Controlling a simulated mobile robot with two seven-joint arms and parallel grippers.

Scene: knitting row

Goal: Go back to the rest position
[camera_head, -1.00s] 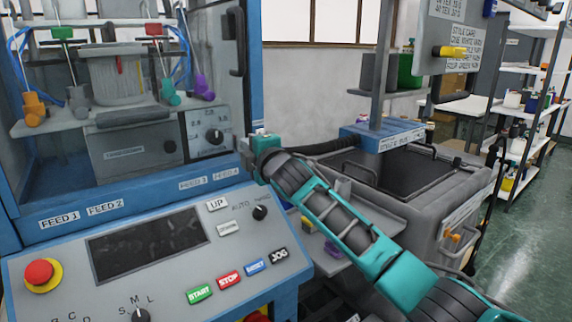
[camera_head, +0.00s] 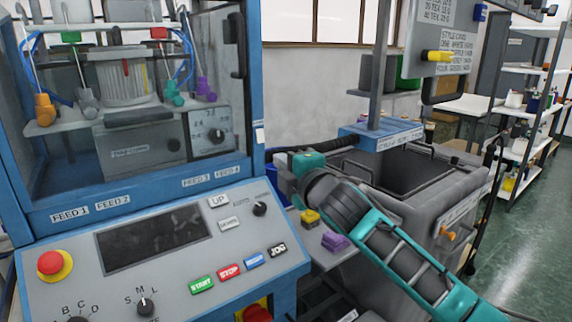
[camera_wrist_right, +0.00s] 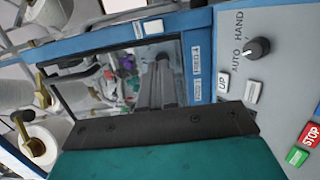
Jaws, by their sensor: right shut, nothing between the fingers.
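My right arm (camera_head: 400,262) comes into the head view from the lower right. Its wrist end (camera_head: 308,163) is beside the right edge of the blue knitting machine (camera_head: 256,90). In the head view the fingers cannot be made out. In the right wrist view the right gripper (camera_wrist_right: 163,65) is shut and empty, its grey fingers together in front of the machine's window. It holds nothing and appears apart from the panel. My left gripper is not in view.
The control panel (camera_head: 190,285) with buttons and a red emergency stop (camera_head: 54,264) is at lower left. A small shelf with a yellow block (camera_head: 310,217) and a purple block (camera_head: 335,241) lies below my wrist. A grey bin cart (camera_head: 450,200) stands behind the arm. Open floor is at right.

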